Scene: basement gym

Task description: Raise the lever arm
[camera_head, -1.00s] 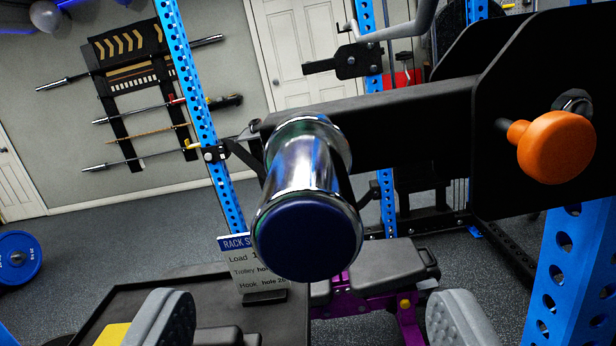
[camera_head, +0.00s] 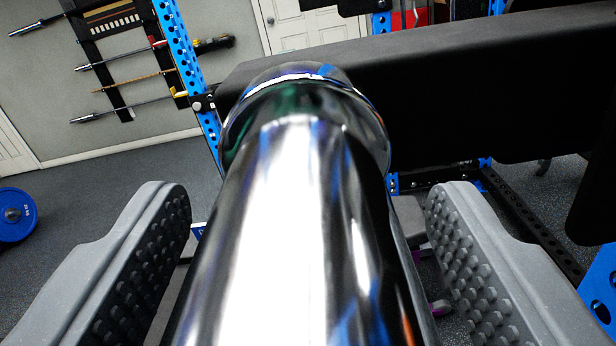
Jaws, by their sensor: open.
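The lever arm (camera_head: 460,90) is a thick black beam that crosses the upper right of the view. A shiny chrome sleeve (camera_head: 295,230) sticks out from its left end toward the camera, with a wider collar at its far end. My gripper (camera_head: 310,215) is open, with one grey studded finger on each side of the sleeve. A gap shows between the left finger and the sleeve, and another on the right. The near end of the sleeve is cut off by the bottom edge.
A blue perforated rack upright (camera_head: 185,70) stands behind the beam on the left. Bars hang on a wall rack (camera_head: 110,30) farther back. A blue weight plate (camera_head: 14,215) is at the far left. A blue rack part (camera_head: 603,285) is at the lower right edge.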

